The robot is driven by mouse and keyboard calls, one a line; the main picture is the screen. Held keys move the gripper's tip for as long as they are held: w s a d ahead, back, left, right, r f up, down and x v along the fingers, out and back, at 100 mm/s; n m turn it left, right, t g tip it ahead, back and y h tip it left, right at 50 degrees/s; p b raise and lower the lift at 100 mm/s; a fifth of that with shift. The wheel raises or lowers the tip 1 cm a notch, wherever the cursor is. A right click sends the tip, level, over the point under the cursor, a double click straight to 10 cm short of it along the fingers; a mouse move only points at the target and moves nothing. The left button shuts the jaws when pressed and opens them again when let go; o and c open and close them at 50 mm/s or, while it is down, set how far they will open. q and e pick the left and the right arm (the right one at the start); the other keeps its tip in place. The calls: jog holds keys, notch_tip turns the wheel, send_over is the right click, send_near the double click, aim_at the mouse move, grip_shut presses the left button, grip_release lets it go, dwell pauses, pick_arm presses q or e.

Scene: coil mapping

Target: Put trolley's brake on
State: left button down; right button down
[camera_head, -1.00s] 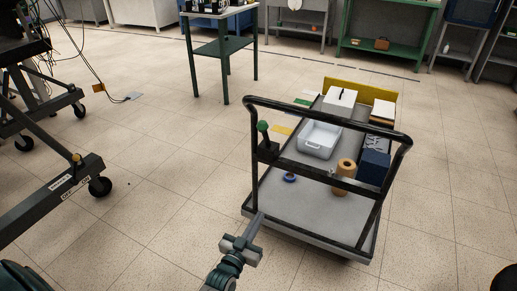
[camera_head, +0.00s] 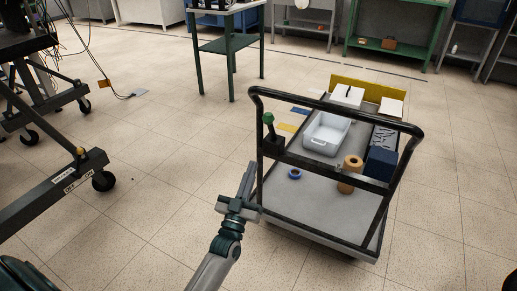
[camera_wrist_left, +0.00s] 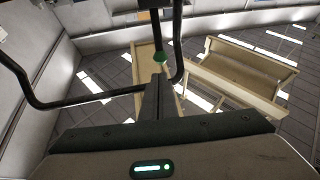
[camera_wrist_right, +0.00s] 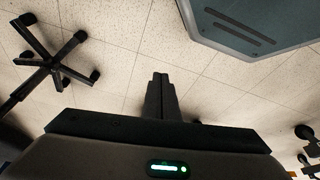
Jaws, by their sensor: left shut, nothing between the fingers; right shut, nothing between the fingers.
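The trolley (camera_head: 318,209) has a grey deck and a black tube handle frame, its handle toward me. A lever with a green knob (camera_head: 268,118) stands upright on a dark mount (camera_head: 273,144) at the frame's left side. My left gripper (camera_head: 251,168) is shut and empty, pointing up, just left of the frame and below the knob. In the left wrist view its fingertips (camera_wrist_left: 159,78) line up below the green knob (camera_wrist_left: 160,57); I cannot tell whether they touch. My right gripper (camera_wrist_right: 160,77) is shut and empty over bare floor, out of the head view.
The trolley carries a white bin (camera_head: 327,134), a tan roll (camera_head: 350,174), a blue ring (camera_head: 295,174), a blue box (camera_head: 380,163) and white boxes. A wheeled dark frame (camera_head: 60,188) stands at left. A green table (camera_head: 229,47) stands behind. Floor left of the trolley is clear.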

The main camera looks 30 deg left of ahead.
aim_at(267, 123)
pick_arm(q)
jog(key=x, duration=1.3)
jog(key=shift+w+r+p, duration=0.1)
jog(key=shift+w+p, duration=0.05)
jog(key=shift+p, duration=0.2)
jog(key=shift+w+r, duration=0.1)
jog(key=shift+w, duration=0.1)
pick_arm(e)
jog(key=shift+s+d+g, duration=0.4)
jog(key=shift+d, duration=0.15)
jog(key=shift+r, duration=0.2)
pick_arm(q)
jog(key=shift+r, duration=0.1)
pick_arm(e)
jog(key=shift+w+f, duration=0.1)
